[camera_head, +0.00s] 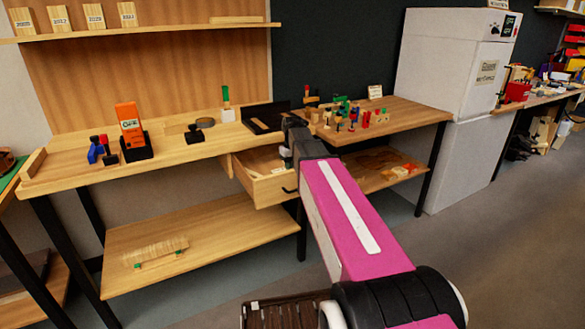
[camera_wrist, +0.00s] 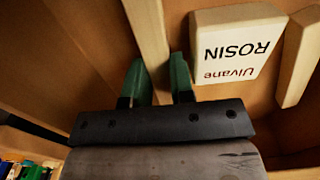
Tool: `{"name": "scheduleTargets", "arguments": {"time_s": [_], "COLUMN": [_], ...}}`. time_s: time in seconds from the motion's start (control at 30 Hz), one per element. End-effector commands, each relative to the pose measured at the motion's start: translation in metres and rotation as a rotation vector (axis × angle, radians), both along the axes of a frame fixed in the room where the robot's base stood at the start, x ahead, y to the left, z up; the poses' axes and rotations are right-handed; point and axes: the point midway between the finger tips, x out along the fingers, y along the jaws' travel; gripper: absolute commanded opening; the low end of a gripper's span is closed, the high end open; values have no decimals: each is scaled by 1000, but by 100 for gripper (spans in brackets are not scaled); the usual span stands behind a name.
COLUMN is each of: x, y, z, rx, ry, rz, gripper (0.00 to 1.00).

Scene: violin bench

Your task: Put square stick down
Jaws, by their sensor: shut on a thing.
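The square stick (camera_wrist: 146,28) is a long pale wooden bar. In the wrist view it runs from the top edge down between the green fingers of my gripper (camera_wrist: 158,72). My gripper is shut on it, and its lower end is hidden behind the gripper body. In the head view my gripper is over the open drawer (camera_head: 265,188) under the bench, partly hidden by my arm. I cannot make out the stick in the head view.
A pale block labelled ROSIN (camera_wrist: 236,42) lies in the drawer right of the stick, beside another pale wooden block (camera_wrist: 298,60). The bench top (camera_head: 75,176) above carries an orange box (camera_head: 130,122) and small tools. The lower shelf (camera_head: 215,222) has much free room.

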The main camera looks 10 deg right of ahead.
Motion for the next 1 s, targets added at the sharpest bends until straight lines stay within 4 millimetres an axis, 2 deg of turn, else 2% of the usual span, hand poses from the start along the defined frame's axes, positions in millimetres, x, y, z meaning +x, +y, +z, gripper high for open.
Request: {"name": "scheduleTargets", "arguments": {"time_s": [0.33,0.37,0.4,0.77,1.0], "x": [0,0,0,0,1], "y": [0,0,0,0,0], "z": [-3,-3,-3,1,31], "rx": [0,0,0,0,0], "ry": [0,-1,-1,-1,-3], "rz": [0,0,0,0,0], "gripper": [0,26,33,33,33]}}
